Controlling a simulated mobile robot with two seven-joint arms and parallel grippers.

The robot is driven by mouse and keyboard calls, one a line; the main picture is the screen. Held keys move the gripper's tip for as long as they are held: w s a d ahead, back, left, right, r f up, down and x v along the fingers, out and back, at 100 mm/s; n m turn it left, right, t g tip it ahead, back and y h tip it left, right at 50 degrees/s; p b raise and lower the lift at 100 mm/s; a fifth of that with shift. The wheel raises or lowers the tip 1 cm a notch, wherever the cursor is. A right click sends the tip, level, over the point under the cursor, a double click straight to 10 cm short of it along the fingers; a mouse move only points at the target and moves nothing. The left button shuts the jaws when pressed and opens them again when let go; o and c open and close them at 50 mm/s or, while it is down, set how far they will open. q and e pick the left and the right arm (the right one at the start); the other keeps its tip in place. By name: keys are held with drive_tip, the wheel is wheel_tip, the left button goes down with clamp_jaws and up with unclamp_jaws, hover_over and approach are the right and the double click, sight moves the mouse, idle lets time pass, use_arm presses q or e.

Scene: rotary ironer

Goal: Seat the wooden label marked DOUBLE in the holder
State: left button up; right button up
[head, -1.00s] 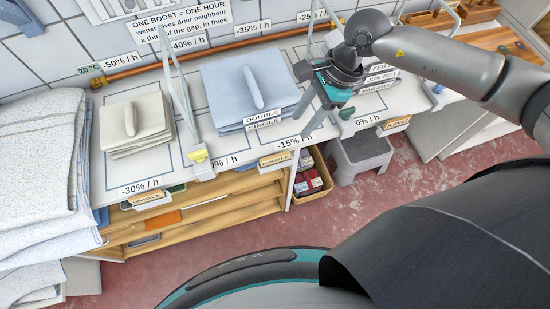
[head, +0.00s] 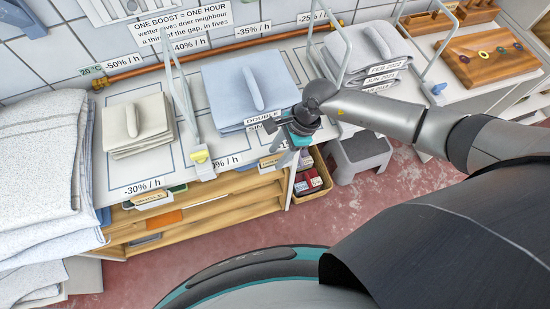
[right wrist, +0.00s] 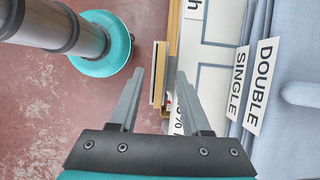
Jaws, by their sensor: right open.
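A wooden label (head: 269,161) sits at the front edge of the counter, below the blue linen stack, partly hidden by my right gripper; its lettering is too small to read. In the right wrist view a tan, edge-on piece with a pale rim (right wrist: 159,72), apparently this label and its holder, shows between the fingertips. I cannot tell whether the label is fully seated. My right gripper (head: 293,155) is open and points down over the counter edge; it also shows in the wrist view (right wrist: 159,75), touching nothing clearly. My left gripper is not in view.
A box (head: 312,182) and grey stool (head: 362,155) stand below. Wire guards rise from the counter.

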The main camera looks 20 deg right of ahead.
drive_tip(key=shift+a+f, duration=0.15)
drive_tip(key=shift+f, duration=0.35)
clamp_jaws()
